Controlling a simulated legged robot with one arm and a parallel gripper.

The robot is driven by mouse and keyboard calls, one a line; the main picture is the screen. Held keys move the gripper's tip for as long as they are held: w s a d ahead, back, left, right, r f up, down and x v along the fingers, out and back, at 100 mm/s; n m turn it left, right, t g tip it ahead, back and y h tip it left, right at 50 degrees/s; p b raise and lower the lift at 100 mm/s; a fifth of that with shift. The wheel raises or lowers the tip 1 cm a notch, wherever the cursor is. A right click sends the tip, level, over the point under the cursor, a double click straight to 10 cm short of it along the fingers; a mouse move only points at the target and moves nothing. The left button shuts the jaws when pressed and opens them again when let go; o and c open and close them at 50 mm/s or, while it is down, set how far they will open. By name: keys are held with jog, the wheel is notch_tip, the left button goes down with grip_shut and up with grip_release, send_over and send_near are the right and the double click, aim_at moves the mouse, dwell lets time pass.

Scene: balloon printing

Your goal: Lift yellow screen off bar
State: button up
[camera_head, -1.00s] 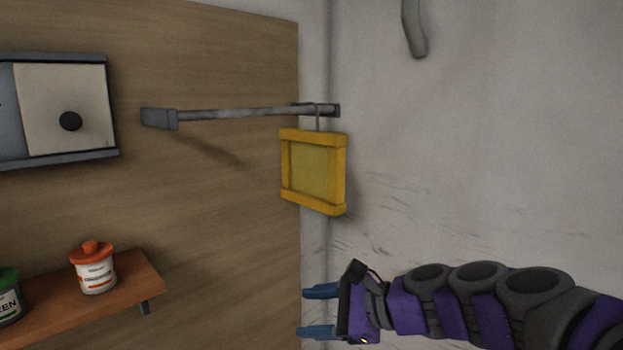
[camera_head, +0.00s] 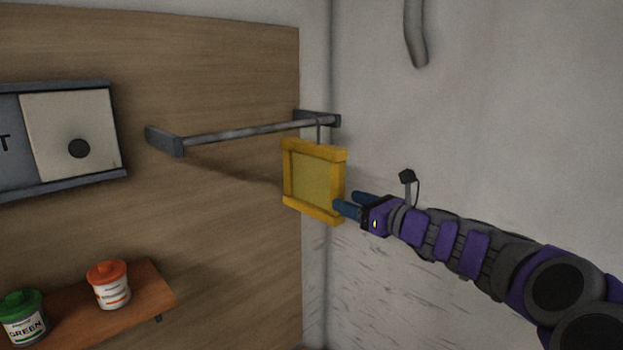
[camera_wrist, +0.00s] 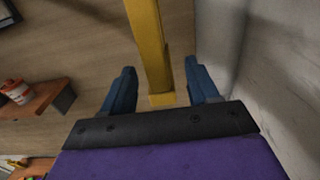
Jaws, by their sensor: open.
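The yellow screen (camera_head: 314,182) hangs by a hook near the right end of the grey bar (camera_head: 240,132) on the wooden wall panel. My gripper (camera_head: 346,202) is at the lower right edge of the screen's frame. In the wrist view the screen (camera_wrist: 149,45) shows edge-on, and its frame reaches down between the two blue fingers of my gripper (camera_wrist: 163,88). The fingers are open, with a gap on each side of the frame. The head view does not show clearly whether a finger touches the frame.
A wooden shelf (camera_head: 150,290) at the lower left holds an orange-lidded jar (camera_head: 108,286) and a green-lidded jar (camera_head: 22,318). A grey-framed white panel (camera_head: 70,128) is on the wall at left. The white wall (camera_head: 500,120) is close on the right.

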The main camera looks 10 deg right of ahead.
aim_at(342, 198)
jog(key=x, duration=0.3)
jog(key=shift+w+a+r, duration=0.15)
jog(key=shift+w+a, duration=0.15)
jog(key=x, duration=0.4)
jog(key=shift+w+a+p, duration=0.1)
jog(key=shift+a+p, duration=0.15)
jog(key=shift+p, duration=0.1)
jog(key=shift+r, duration=0.1)
jog(key=shift+d, duration=0.1)
grip_shut()
